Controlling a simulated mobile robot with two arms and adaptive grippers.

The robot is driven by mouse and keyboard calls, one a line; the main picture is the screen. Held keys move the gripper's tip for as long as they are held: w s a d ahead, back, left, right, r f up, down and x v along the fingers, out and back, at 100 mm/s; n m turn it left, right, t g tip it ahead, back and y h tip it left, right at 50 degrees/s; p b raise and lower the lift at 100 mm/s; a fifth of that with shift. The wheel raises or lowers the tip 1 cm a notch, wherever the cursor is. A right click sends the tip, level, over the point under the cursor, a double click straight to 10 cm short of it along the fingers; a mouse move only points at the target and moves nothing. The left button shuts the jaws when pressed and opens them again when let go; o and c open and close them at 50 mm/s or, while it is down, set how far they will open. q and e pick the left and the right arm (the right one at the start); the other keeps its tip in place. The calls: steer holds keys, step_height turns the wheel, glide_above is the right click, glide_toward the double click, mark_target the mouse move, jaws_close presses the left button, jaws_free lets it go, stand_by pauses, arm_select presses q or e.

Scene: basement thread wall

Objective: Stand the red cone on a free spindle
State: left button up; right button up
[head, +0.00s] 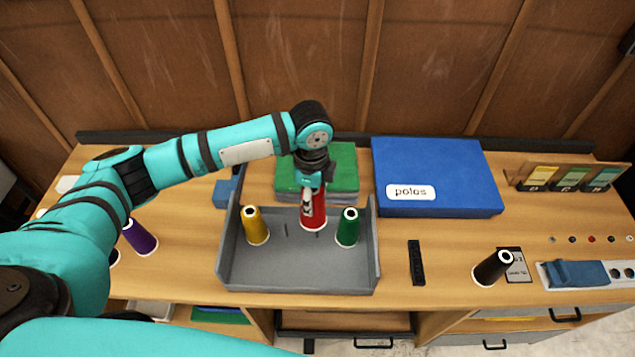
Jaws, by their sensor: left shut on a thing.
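The red cone (314,213) is upright at the back of the grey tray (300,280), between the yellow cone (256,228) and the green cone (348,229). My left gripper (310,192) is shut on its upper part from above. I cannot tell whether the cone's base touches the tray or hangs just above it. A thin bare spindle (286,230) shows to the right of the yellow cone. The yellow and green cones stand upright in the tray. My right gripper is not in view.
A green folded stack (340,165) lies behind the tray. A blue box (435,170) labelled "polos" is right of it. A purple cone (141,238) stands left, a black cone (491,268) right. A dark bar (416,262) lies right of the tray.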

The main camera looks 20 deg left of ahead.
arm_select(q)
steer(key=m, duration=0.1)
steer(key=w+m+p, duration=0.1)
steer(key=m, duration=0.1)
steer(key=shift+w+d+f+m, duration=0.2)
steer(key=shift+w+f+m, duration=0.1)
steer(key=shift+f, duration=0.05)
steer(key=shift+w+f+m+p, duration=0.2)
steer(key=shift+f+m+p, duration=0.1)
steer(key=shift+m, duration=0.3)
steer(key=shift+w+f+m, duration=0.15)
steer(key=shift+f+m, duration=0.05)
steer(key=shift+m, duration=0.4)
steer(key=shift+f, duration=0.35)
step_height(320, 180, down, 3)
steer(key=b, duration=0.4)
steer(key=shift+f, duration=0.15)
step_height(320, 180, down, 5)
steer(key=b, duration=0.5)
steer(key=shift+f+b, duration=0.4)
steer(key=shift+f, duration=0.25)
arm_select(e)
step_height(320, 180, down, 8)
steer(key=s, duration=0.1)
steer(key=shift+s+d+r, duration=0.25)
arm_select(q)
steer(key=shift+p, duration=0.45)
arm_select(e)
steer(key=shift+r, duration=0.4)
